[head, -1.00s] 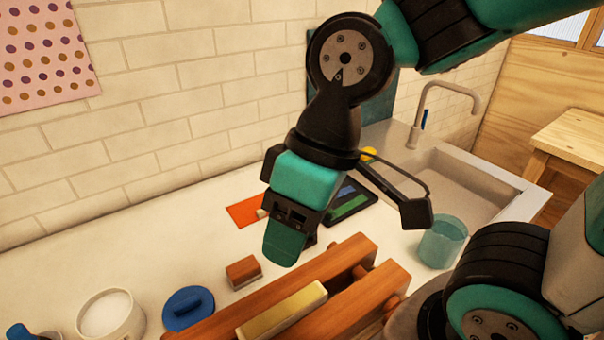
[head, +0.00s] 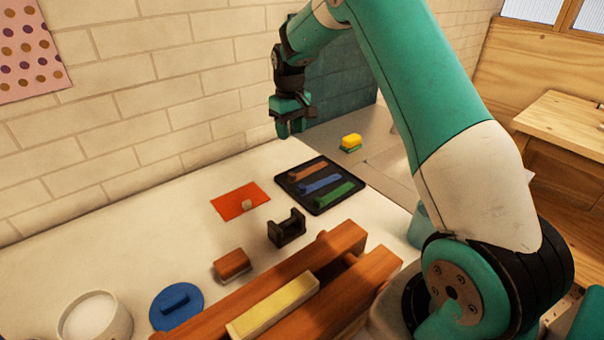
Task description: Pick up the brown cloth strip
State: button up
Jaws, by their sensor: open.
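The brown cloth strip (head: 308,172) lies on a black tray (head: 335,199), at its far left part. A blue strip (head: 320,184) and a green strip (head: 333,196) lie beside it on the same tray. My gripper (head: 291,128) is open and points down, with nothing seen between its fingers. In the picture it is above and a little left of the brown strip, apart from it, near the back wall. The strip is fully in view.
A black holder (head: 287,228), a brown block (head: 232,265), a blue lid (head: 176,306), a white pot (head: 93,318) and a wooden rack (head: 345,241) stand nearer. A yellow-green sponge (head: 351,142) lies beyond the tray.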

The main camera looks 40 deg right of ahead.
jog(key=p, duration=0.3)
send_over(293, 175)
jog(key=f, duration=1)
jog(key=shift+a+f, duration=0.1)
jog(key=shift+a, duration=0.15)
jog(key=shift+d+f+p, duration=0.15)
jog(key=shift+f+p, duration=0.6)
jog(key=shift+f, duration=0.6)
jog(key=shift+d+f+p, duration=0.1)
jog(key=shift+f+p, duration=0.65)
jog(key=shift+f, duration=0.55)
grip_shut()
